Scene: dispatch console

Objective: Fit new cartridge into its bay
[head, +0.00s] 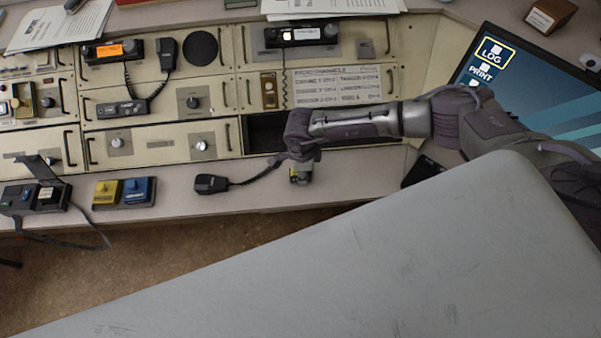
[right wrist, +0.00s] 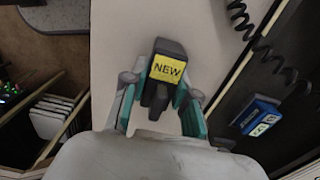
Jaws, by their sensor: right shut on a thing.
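The new cartridge is a dark block with a yellow NEW label (right wrist: 167,69). My right gripper (right wrist: 160,95) is shut on it, with teal-lined fingers on both sides. In the head view the cartridge (head: 300,176) shows only as a small yellow-green and dark end under my right gripper (head: 300,165), over the front ledge. A dark open bay (head: 262,134) lies in the console face just behind and left of the gripper. The gripper and wrist hide its right part. The cartridge is outside this bay. My left gripper is not in view.
A black hand microphone (head: 212,184) with a coiled cord lies on the ledge left of the gripper. Yellow (head: 107,192) and blue (head: 139,191) boxes stand farther left. A monitor (head: 530,95) stands at the right. A large grey surface covers the lower right.

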